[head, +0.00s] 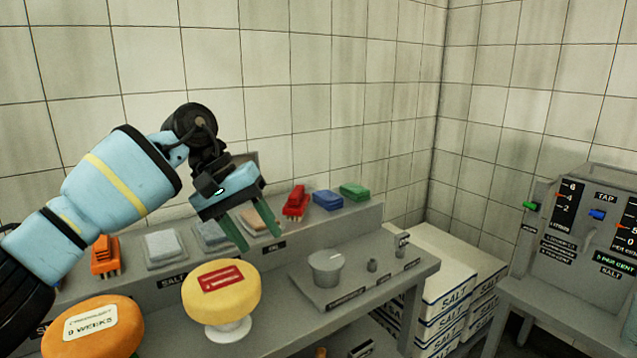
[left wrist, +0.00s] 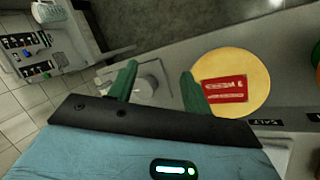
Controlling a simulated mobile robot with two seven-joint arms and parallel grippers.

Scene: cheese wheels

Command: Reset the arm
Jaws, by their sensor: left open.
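My left arm comes in from the left in the head view. Its gripper (head: 257,238) is open and empty, with two green fingers pointing down in front of the back shelf, above and behind the yellow cheese wheel. In the left wrist view the gripper (left wrist: 158,74) has its fingers apart with nothing between them. The yellow cheese wheel (head: 220,291) with a red label sits on a white stand, and it also shows in the left wrist view (left wrist: 247,72), right of the fingers. An orange cheese wheel (head: 93,330) stands at the lower left. My right gripper is out of view.
Salt boxes (head: 446,290) and a control panel (head: 590,222) are at right.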

